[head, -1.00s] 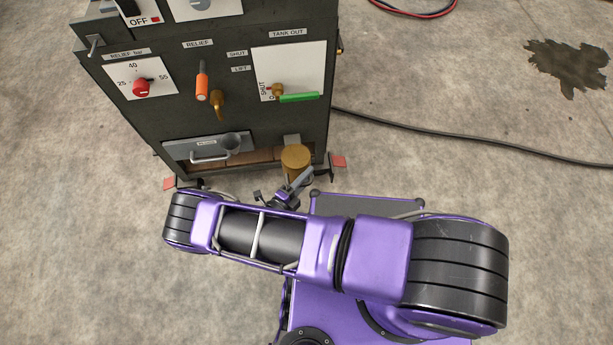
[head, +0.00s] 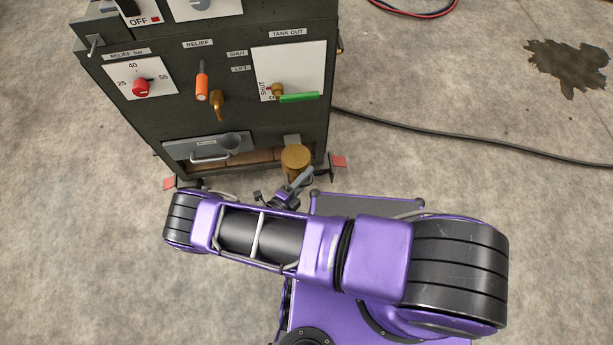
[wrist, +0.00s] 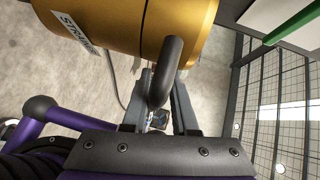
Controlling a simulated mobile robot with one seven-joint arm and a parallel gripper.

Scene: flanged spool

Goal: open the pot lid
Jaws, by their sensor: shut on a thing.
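The brass pot (head: 295,157) sits low at the cabinet's front right corner. In the wrist view it is a large brass cylinder (wrist: 110,22) across the top, with a seam round it and a partly visible label that seems to read "STRAINER". A dark bent bar handle (wrist: 170,62) reaches from the brass down toward my gripper. My gripper (wrist: 160,100) has its fingers on either side of this handle and is shut on it. In the head view my gripper (head: 290,190) is just below the pot, partly hidden by my arm. I see no gap at the seam.
The dark cabinet (head: 130,120) carries a red knob (head: 141,88), an orange handle (head: 202,88), a brass lever (head: 218,106) and a green lever (head: 299,98). A drawer-like tray (head: 208,158) is left of the pot. A black cable (head: 450,134) crosses the floor at right. Open floor lies left.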

